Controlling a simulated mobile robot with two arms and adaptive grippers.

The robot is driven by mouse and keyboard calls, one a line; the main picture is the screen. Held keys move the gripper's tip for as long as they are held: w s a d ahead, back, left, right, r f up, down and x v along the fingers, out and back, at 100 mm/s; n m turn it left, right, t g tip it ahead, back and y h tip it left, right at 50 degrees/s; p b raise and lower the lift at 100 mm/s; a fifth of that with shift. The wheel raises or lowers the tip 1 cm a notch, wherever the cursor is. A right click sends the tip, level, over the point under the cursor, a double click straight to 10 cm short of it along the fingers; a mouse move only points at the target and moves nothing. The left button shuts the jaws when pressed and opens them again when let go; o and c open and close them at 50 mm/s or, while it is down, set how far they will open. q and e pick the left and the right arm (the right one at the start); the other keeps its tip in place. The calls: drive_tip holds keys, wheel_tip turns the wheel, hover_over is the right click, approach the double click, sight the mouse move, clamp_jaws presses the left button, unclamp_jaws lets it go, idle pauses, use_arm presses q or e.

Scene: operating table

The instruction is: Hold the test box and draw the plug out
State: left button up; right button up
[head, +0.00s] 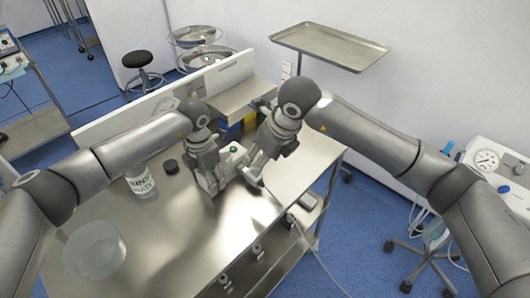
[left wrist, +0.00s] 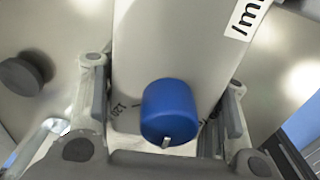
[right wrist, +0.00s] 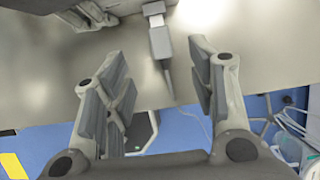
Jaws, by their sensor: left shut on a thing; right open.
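My left gripper (head: 214,184) is shut on the box, with a finger on either side. The grey plug (right wrist: 161,42) shows in the right wrist view, with its cable end towards me. My right gripper (right wrist: 160,90) is open, its fingers apart on either side of the plug's cable end.
A labelled rinse-water container (head: 141,182), a dark round lid (head: 171,166) and a clear bowl (head: 94,250) stand on the left of the table. A raised panel (head: 160,100) runs along the back. A cable (head: 318,255) hangs past the right edge. The front middle is clear.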

sight(252, 177)
drive_tip(key=x, duration=1)
drive_tip(key=shift+f, duration=0.3)
drive_tip(key=shift+c, duration=0.2)
drive_tip(key=c, duration=1.1)
drive_tip(key=shift+r, duration=0.15)
clamp_jaws()
